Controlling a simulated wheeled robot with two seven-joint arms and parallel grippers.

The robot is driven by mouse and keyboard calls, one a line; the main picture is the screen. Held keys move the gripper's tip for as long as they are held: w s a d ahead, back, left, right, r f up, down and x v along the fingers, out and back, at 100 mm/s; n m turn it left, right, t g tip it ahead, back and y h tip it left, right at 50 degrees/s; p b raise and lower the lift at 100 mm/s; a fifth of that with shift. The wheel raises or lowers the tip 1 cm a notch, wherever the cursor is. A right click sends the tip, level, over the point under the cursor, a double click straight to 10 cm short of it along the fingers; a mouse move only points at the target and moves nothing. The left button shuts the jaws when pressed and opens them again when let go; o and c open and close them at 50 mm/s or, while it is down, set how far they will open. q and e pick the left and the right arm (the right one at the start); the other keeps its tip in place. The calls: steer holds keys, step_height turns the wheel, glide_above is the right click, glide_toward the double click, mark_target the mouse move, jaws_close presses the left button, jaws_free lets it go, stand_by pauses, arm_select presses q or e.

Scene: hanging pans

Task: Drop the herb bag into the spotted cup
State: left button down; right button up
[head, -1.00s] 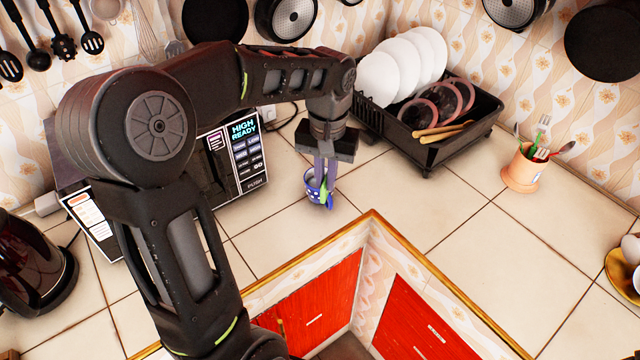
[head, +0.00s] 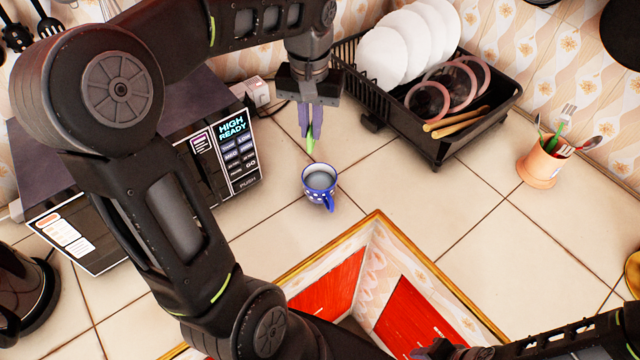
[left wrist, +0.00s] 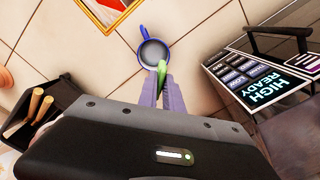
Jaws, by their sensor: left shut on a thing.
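The spotted cup (head: 327,198), blue with white dots and a pale grey inside, stands upright on the tiled counter. It also shows in the left wrist view (left wrist: 142,48), just beyond the fingertips. My left gripper (head: 311,130) points down and is shut on a small green thing, which I take as the herb bag (head: 310,143). The green bag also shows between the fingers in the left wrist view (left wrist: 161,70). In the head view it hangs behind the cup, apart from it. My right gripper (head: 435,350) shows only partly at the bottom edge; its fingers are unclear.
A microwave (head: 240,150) stands left of the cup. A black dish rack (head: 440,135) with plates, glass dishes and wooden handles is at the back right. An orange utensil pot (head: 537,168) stands further right. The counter's wooden edge (head: 378,213) lies in front of the cup.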

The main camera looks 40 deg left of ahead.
mark_target(311, 146)
arm_select(q)
steer(key=shift+f+b, duration=2.35)
steer(key=shift+f, duration=0.7)
steer(key=c, duration=1.4)
jaws_free()
steer(key=shift+c, duration=0.2)
steer(key=shift+r, duration=0.1)
step_height(311, 146, up, 8)
steer(key=shift+f, duration=0.15)
steer(key=shift+f, duration=0.1)
